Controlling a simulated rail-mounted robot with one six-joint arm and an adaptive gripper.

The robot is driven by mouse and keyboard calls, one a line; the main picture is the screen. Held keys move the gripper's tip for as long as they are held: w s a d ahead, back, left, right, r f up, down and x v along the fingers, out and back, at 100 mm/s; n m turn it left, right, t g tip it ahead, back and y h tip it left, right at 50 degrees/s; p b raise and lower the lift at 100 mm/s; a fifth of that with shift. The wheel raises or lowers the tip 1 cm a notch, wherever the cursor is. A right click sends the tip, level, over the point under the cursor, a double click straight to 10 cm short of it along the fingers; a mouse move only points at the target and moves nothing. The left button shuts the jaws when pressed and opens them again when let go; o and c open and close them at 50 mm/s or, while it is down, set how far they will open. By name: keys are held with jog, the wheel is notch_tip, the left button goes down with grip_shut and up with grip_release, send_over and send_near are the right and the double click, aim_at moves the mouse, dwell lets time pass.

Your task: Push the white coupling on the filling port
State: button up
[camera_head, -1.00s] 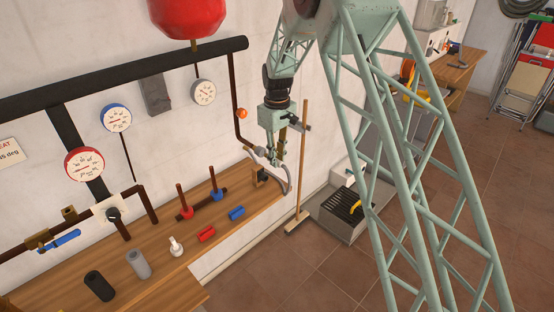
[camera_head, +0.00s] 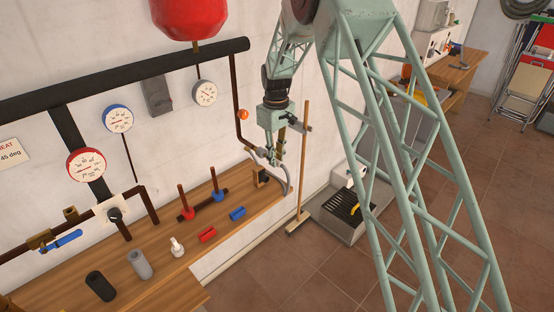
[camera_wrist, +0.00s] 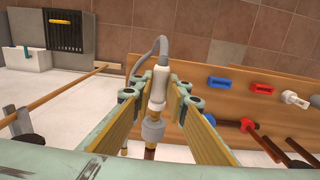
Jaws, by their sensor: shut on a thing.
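The white coupling (camera_wrist: 158,88) sits on the end of a grey hose (camera_wrist: 157,48) and stands about upright between my gripper's yellow-padded fingers. My gripper (camera_wrist: 163,98) is shut on it. It also shows in the head view (camera_head: 272,157), close to the wall above the far end of the bench. Below the coupling, in line with it, is a light grey collar (camera_wrist: 152,131) on a brown pipe, apparently the filling port. The coupling's lower end is at or very near the collar; I cannot tell whether it is pushed on. In the head view the joint is too small to tell.
A wooden bench (camera_head: 150,252) carries red (camera_head: 207,234) and blue (camera_head: 237,213) pieces, a white fitting (camera_head: 177,247) and dark and grey cylinders. A wooden pole (camera_head: 303,165) stands close right of my gripper. A brown pipe (camera_head: 238,128) runs along the wall behind it.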

jog(key=shift+w+a+p, duration=0.35)
jog(key=shift+w+a, duration=0.6)
jog(key=shift+a, duration=0.05)
dwell(0.5)
jog(key=o, duration=1)
jog(key=shift+c, duration=0.2)
jog(key=shift+r, duration=0.15)
notch_tip(320, 180, up, 12)
dwell(1.0)
notch_tip(320, 180, up, 10)
jog(key=p, duration=0.5)
jog(key=shift+p, duration=0.4)
dwell(0.4)
dwell(0.5)
